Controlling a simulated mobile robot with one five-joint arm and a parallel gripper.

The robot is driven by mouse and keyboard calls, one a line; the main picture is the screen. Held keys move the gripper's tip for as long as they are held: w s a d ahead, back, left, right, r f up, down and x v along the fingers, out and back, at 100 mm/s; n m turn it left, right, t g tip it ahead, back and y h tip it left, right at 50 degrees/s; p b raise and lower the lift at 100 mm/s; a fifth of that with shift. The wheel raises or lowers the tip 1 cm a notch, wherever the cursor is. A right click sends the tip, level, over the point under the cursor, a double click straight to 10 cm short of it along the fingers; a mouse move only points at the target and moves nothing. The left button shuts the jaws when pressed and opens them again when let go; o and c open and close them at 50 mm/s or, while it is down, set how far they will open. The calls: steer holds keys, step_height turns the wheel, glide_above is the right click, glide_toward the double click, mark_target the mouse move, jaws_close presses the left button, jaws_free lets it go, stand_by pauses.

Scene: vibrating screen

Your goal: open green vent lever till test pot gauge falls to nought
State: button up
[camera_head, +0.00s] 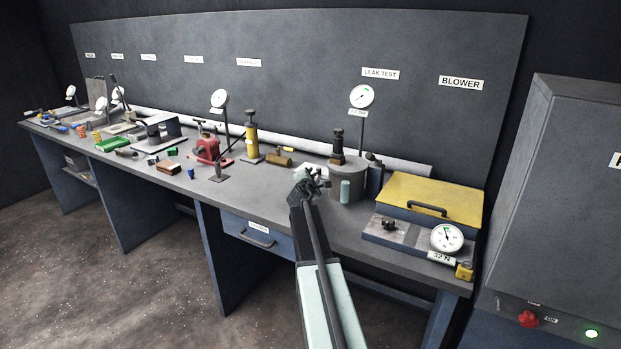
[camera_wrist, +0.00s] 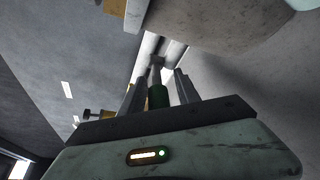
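The leak test pot (camera_head: 347,182) is a grey cylinder with a dark clamp on top, standing on the bench under the LEAK TEST sign. Its round white gauge (camera_head: 361,96) stands on a post behind it; the needle is too small to read. My gripper (camera_head: 308,180) is at the pot's left side. The fingers are apart. The pot's curved wall (camera_wrist: 220,18) fills the top of the wrist view.
A yellow-lidded box (camera_head: 430,196) and a second gauge (camera_head: 447,237) stand to the right. A yellow pump (camera_head: 251,140) and a red tool (camera_head: 207,150) stand to the left. A drawer (camera_head: 258,232) is below.

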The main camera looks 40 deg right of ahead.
steer(key=shift+w+a, duration=0.2)
steer(key=shift+a, duration=0.1)
steer(key=shift+s+a, duration=0.25)
steer(key=shift+a, duration=0.15)
steer(key=p+v, duration=0.1)
steer(key=v, duration=0.5)
steer(key=shift+s+r+p, duration=0.15)
steer(key=shift+p, duration=0.15)
steer(key=shift+s+a, duration=0.25)
steer(key=shift+a, duration=0.05)
